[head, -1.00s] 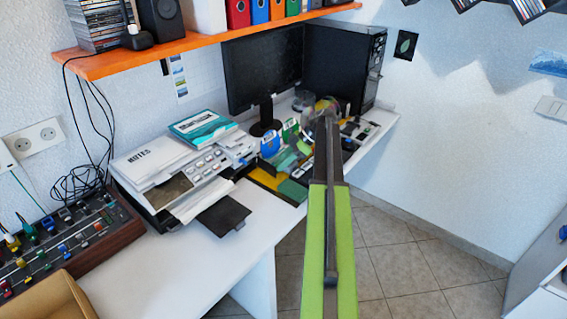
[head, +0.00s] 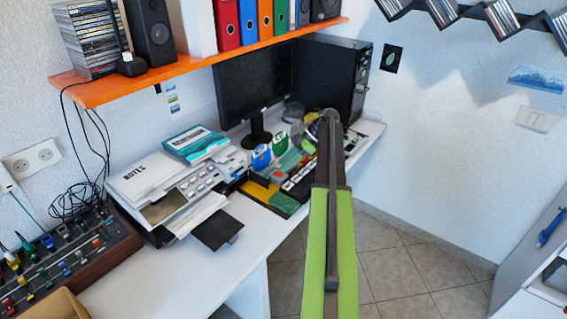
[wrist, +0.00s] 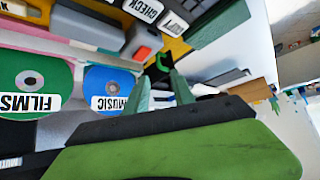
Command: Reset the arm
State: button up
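My gripper (wrist: 160,88) shows in the wrist view as two green fingers standing apart, with nothing between them. In the head view my arm reaches forward over the floor toward the far end of the desk, and its own links mostly hide the gripper. A green disc labelled FILMS (wrist: 34,88) and a blue disc labelled MUSIC (wrist: 108,92) lie left of the fingers in the wrist view. The blue disc (head: 261,158) and the green disc (head: 280,143) also show on the desk in the head view. The fingers appear clear of both discs.
A monitor (head: 250,86) and a black computer tower (head: 328,78) stand at the back. A printer (head: 165,190) and a mixing board (head: 75,245) are on the left. An orange shelf (head: 195,62) hangs above the desk. The tiled floor (head: 405,268) at right is clear.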

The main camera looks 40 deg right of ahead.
jog(key=shift+s, duration=0.1)
jog(key=a+m+g+h+p, duration=0.1)
jog(key=a+m+p, duration=0.1)
jog(key=a, duration=1)
jog(key=s+a+m+g+h+p, duration=0.1)
jog(key=a+m+g+h+p, duration=0.1)
jog(key=a, duration=1.1)
jog(key=s+a+m+g+h+p, duration=0.1)
jog(key=a+m, duration=0.3)
jog(key=a, duration=0.9)
jog(key=shift+s+a+r+h+p, duration=0.15)
jog(key=shift+s+r+h+p, duration=0.1)
jog(key=shift+h+p, duration=0.45)
jog(key=s+a+m+h+p, duration=0.2)
jog(key=s+a+m, duration=0.2)
jog(key=a, duration=0.6)
jog(key=shift+s+r+h, duration=0.3)
jog(key=shift+s+r, duration=0.15)
jog(key=shift+s, duration=0.2)
